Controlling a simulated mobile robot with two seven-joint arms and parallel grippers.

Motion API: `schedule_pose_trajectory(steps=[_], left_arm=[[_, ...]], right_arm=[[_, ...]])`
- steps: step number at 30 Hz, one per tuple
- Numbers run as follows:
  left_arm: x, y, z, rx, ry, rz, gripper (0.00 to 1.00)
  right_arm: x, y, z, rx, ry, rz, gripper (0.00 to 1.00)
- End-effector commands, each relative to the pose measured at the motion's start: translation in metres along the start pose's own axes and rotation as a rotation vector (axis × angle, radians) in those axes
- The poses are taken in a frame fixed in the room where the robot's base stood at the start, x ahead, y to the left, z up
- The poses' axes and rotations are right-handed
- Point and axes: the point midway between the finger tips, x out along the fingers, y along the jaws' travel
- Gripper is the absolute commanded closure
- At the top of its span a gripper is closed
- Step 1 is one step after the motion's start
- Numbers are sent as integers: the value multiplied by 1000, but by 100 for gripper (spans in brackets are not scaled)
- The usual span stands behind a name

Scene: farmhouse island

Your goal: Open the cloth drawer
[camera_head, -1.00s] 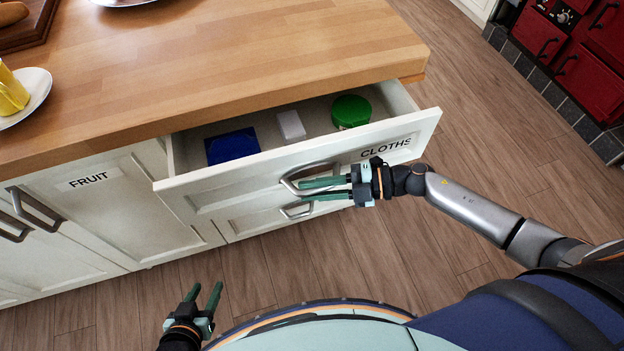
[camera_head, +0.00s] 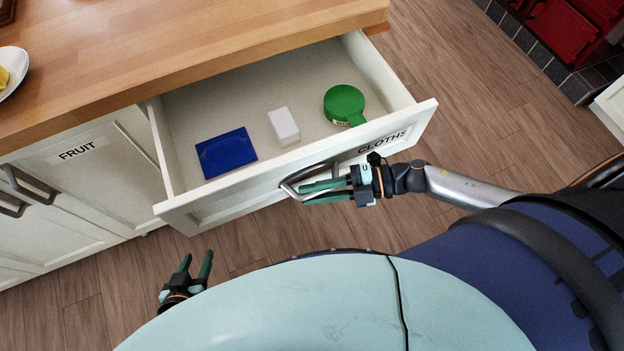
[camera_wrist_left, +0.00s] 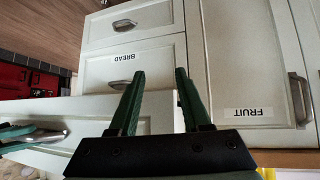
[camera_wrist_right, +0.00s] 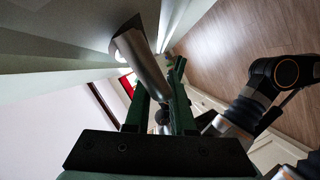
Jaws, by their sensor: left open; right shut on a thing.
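The cloth drawer (camera_head: 240,196), labelled CLOTHS, stands well out from the island, and its inside shows. Its metal bar handle (camera_head: 290,187) is on the front panel. My right gripper (camera_head: 325,191) is shut on this handle; the right wrist view shows the metal handle (camera_wrist_right: 142,62) between the fingers. In the drawer lie a blue folded item (camera_head: 226,153), a small white box (camera_head: 284,126) and a round green item with a tag (camera_head: 344,104). My left gripper (camera_head: 199,266) is open and empty, low in front of the cabinets, apart from the drawer.
The wooden worktop (camera_head: 200,45) overhangs the drawer's back. A FRUIT cabinet door (camera_head: 95,170) with a handle is at the left. The left wrist view shows a BREAD drawer (camera_wrist_left: 125,68). Wooden floor (camera_head: 480,110) is clear to the right, towards a red stove (camera_head: 565,30).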

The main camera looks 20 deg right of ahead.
Motion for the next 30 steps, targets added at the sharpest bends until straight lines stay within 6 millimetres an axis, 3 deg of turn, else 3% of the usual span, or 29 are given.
schedule_pose_trajectory(steps=[7,8,15,25,30], left_arm=[[0,1,0,0,-1,1,52],[0,1,0,0,-1,1,52],[0,1,0,0,-1,2,52],[0,1,1,0,-1,2,52],[2,1,3,0,-1,2,52]], right_arm=[[0,0,1,-2,-2,0,100],[0,0,1,-2,-2,0,77],[0,0,0,-1,-1,0,50],[-4,0,1,1,-2,0,48],[-28,-2,1,0,-3,-4,48]])
